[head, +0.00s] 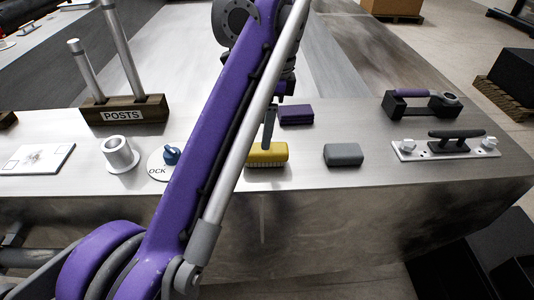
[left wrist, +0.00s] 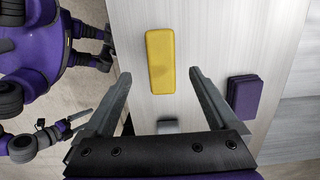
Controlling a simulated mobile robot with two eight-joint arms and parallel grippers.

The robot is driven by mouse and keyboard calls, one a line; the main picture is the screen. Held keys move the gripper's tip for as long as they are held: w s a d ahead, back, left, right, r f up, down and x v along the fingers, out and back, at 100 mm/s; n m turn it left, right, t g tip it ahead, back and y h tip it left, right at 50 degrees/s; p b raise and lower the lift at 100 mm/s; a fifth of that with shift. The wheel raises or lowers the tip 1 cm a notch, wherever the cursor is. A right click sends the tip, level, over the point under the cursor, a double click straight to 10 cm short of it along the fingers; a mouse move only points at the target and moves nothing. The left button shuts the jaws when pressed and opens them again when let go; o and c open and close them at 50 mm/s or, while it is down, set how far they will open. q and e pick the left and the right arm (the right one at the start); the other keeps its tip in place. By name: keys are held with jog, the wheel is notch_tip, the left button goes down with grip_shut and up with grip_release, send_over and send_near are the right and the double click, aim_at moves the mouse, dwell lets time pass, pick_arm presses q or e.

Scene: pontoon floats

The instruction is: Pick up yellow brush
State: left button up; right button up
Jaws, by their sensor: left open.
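The yellow brush (head: 267,154) lies on the metal bench near its front edge, with bristles showing below its yellow back. It also shows in the left wrist view (left wrist: 160,61), ahead of the fingertips. My left gripper (head: 270,127) is above and just behind the brush in the head view, partly hidden by my own arm. In the left wrist view its two fingers (left wrist: 161,78) are spread wide, with nothing between their tips but bench and the near part of the brush. My right gripper is not seen in the head view.
A purple block (head: 296,115) lies behind the brush and a grey block (head: 343,155) to its right. A cleat plate (head: 446,146) is farther right. A white cylinder (head: 120,154) and a posts holder (head: 125,109) stand left. The bench's front edge is close.

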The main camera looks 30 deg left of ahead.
aim_at(265, 155)
pick_arm(q)
jog(key=shift+a+f+b, duration=0.15)
jog(key=shift+f+b, duration=0.55)
jog(key=shift+f, duration=2.85)
jog(key=shift+f, duration=0.25)
jog(key=shift+c, duration=0.3)
grip_shut()
